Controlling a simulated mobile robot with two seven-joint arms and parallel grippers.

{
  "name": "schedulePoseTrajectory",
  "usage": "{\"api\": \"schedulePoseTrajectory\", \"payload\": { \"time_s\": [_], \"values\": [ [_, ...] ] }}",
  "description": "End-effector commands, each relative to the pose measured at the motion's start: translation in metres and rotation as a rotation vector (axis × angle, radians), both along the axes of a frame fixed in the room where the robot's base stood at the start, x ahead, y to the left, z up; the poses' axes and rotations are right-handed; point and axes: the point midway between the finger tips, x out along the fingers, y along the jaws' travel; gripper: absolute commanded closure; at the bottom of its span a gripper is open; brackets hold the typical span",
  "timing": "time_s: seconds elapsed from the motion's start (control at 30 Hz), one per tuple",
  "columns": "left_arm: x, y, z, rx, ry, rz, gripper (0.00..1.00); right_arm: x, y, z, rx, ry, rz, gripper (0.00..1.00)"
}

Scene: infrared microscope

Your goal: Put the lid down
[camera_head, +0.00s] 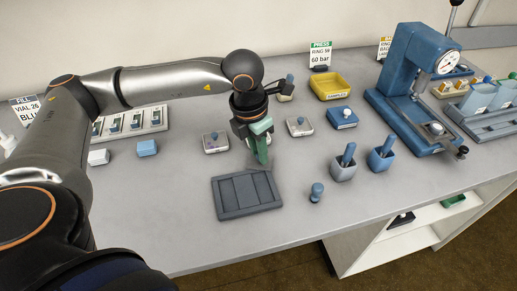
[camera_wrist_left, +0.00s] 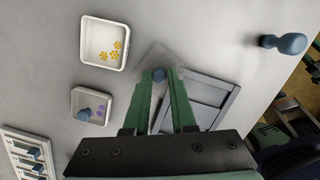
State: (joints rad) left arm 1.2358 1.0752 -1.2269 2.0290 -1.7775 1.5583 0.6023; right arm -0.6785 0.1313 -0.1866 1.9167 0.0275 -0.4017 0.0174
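My left gripper (camera_head: 262,160) points down above the bench, near the back edge of the dark grey tray. In the left wrist view, its green fingers (camera_wrist_left: 160,82) are closed around the blue knob (camera_wrist_left: 159,75) of a thin, see-through square lid (camera_wrist_left: 152,54). The lid looks held above the surface; its exact height is hard to tell. An uncovered white dish with yellow pieces (camera_wrist_left: 104,43) sits apart from it, also in the head view (camera_head: 299,127). A second dish with purple pieces (camera_head: 215,142) has a blue-knobbed lid (camera_wrist_left: 84,115). My right gripper is out of view.
The dark grey sectioned tray (camera_head: 247,207) lies in front of the gripper. A blue press (camera_head: 405,75) and yellow bin (camera_head: 329,86) are farther back. The front left bench is clear.

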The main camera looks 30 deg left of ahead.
Motion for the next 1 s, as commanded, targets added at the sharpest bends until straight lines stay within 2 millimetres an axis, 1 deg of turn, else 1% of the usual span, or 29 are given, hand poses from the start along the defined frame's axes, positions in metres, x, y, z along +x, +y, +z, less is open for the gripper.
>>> {"api": "schedulePoseTrajectory", "payload": {
  "time_s": [0.03, 0.2, 0.43, 0.57, 0.67, 0.7, 0.73, 1.0],
  "values": [
    [0.0, 0.0, 0.0, 0.0, 0.0, 0.0, 0.69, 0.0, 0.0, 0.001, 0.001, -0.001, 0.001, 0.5],
    [0.0, 0.0, 0.0, 0.0, 0.0, 0.0, 0.5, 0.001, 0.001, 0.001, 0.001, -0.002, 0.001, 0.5],
    [0.0, 0.0, 0.001, 0.0, 0.0, 0.0, 0.5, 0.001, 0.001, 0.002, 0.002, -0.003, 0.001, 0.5],
    [0.0, 0.0, 0.006, 0.0, 0.0, 0.0, 0.5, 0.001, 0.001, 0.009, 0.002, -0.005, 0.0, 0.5],
    [0.0, 0.0, 0.016, 0.0, 0.0, 0.0, 0.5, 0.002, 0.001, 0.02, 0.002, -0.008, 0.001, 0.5],
    [0.0, 0.0, 0.02, -0.001, -0.002, 0.0, 0.5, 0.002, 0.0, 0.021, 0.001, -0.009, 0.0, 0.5],
    [0.0, 0.0, 0.025, -0.001, -0.004, 0.0, 0.5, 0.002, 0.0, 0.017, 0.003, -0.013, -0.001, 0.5],
    [-0.01, 0.003, 0.088, -0.002, -0.006, -0.002, 0.5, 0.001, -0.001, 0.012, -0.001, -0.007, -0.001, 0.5]
  ]
}}
